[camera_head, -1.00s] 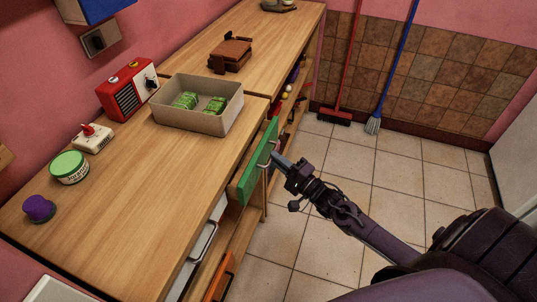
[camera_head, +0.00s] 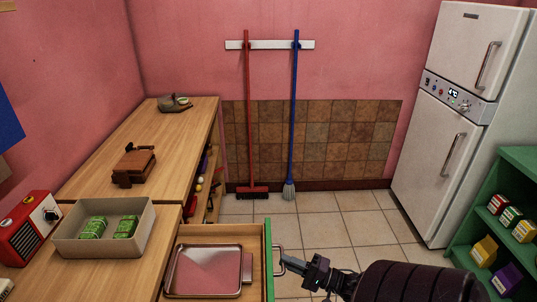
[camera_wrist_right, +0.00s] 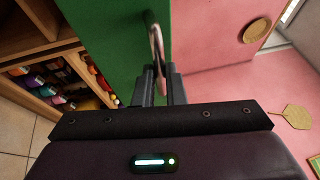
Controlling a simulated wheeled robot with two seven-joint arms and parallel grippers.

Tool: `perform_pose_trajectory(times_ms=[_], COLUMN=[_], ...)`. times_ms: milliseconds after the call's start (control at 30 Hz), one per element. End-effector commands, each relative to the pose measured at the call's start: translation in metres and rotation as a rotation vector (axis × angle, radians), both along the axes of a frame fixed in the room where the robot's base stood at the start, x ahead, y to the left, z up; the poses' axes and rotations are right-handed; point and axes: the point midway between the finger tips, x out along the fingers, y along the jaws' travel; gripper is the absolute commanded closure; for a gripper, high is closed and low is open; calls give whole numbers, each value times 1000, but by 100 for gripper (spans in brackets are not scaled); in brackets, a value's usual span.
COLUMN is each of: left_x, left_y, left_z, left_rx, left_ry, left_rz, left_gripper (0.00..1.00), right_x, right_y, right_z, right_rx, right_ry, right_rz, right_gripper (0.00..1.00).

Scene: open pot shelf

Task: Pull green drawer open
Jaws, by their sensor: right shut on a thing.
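The green drawer (camera_head: 268,262) stands pulled out from the wooden counter in the head view. Its open inside shows a metal tray (camera_head: 205,270) with a pinkish surface. The drawer's metal handle (camera_head: 279,262) is on its green front. My right gripper (camera_head: 284,263) is at the handle, shut on it. In the right wrist view the fingers of my right gripper (camera_wrist_right: 163,88) close around the lower end of the handle (camera_wrist_right: 156,45), against the green front (camera_wrist_right: 110,40). My left gripper is not in view.
A beige bin (camera_head: 75,243) with green packets stands on the counter, beside a red radio (camera_head: 25,228). A red broom (camera_head: 249,120) and a blue mop (camera_head: 293,120) hang at the back wall. A fridge (camera_head: 455,130) and green shelf (camera_head: 515,185) stand right. Tiled floor (camera_head: 340,225) between is clear.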

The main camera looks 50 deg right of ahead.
Motion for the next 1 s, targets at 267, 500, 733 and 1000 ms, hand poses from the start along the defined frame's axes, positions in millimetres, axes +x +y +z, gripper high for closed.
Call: perform_pose_trajectory(times_ms=[267,500,733,1000], left_x=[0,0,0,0], left_y=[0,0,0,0], left_z=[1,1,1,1], left_rx=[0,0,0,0], left_ry=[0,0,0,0], left_rz=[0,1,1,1], left_gripper=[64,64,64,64], right_x=[-21,-23,-23,-23], right_y=[-17,-20,-19,-20], right_z=[-1,-1,-1,-1], right_rx=[1,1,1,0], right_ry=[3,2,2,1], right_rz=[2,1,1,1], right_gripper=[100,100,88,68])
